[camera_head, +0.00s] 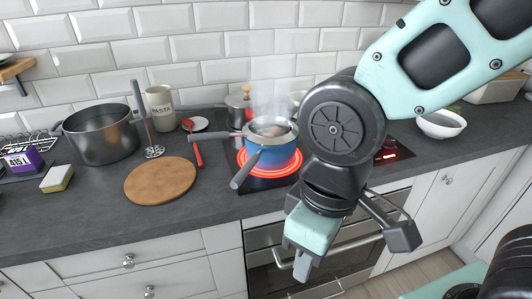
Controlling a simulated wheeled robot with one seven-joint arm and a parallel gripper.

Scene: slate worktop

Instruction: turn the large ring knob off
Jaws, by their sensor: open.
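The large ring (246,176) glows red on the black hob. A blue saucepan (275,158) sits on it with steam rising above. The ring's knob cannot be made out; my arm and gripper cover part of the hob and the oven front. My gripper (352,250) is open, pointing down in front of the worktop edge and the oven. Nothing shows between its fingers. A dark strip with small red lights (390,155) shows on the hob to the right of my wrist.
A red-handled utensil (196,146) lies beside the pan. A white bowl (441,124) is at right.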

